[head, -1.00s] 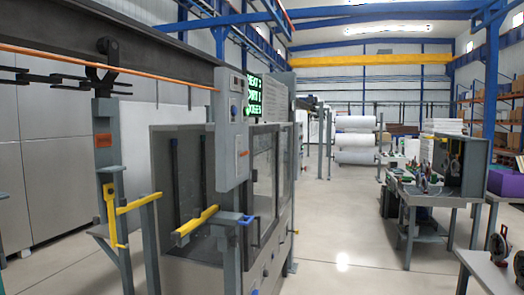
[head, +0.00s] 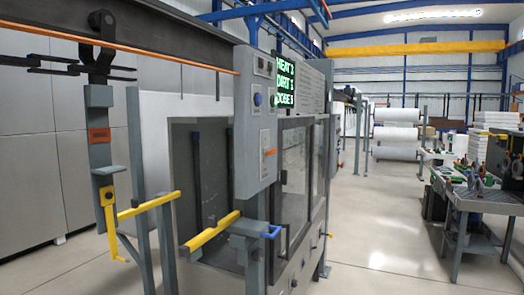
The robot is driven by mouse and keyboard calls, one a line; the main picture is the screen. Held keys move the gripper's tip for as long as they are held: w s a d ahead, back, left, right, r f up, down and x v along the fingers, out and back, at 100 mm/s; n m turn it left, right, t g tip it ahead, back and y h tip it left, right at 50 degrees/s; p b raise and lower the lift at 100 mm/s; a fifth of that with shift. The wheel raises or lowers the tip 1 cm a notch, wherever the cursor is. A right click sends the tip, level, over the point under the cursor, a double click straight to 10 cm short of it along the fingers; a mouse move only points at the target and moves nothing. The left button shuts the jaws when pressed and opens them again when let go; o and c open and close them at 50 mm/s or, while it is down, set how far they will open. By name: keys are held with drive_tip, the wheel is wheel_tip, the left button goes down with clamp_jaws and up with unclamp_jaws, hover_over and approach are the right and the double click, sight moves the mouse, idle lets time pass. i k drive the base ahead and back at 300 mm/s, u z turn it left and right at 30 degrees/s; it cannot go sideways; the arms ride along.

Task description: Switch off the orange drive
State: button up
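A grey control box (head: 255,122) stands at the front corner of a glass-sided machine, left of centre. An orange handle or switch (head: 270,152) sticks out of its lower front; its exact position is too small to tell. Above it are a blue button (head: 257,99) and a green one (head: 273,101). No drive is plainly recognisable, though an orange line (head: 120,52) runs along the overhead beam. My gripper is not in view.
A grey carrier (head: 98,97) with an orange plate hangs from the beam at left. Yellow bars (head: 212,231) and a blue handle (head: 271,232) jut out before the machine. A workbench (head: 480,200) stands at right. The floor between is clear.

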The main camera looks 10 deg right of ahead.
sight(274, 150)
drive_tip(key=z, duration=0.05)
drive_tip(key=k, duration=1.3)
drive_tip(key=z, duration=0.65)
drive_tip(key=i, duration=2.35)
drive_tip(key=u, duration=0.95)
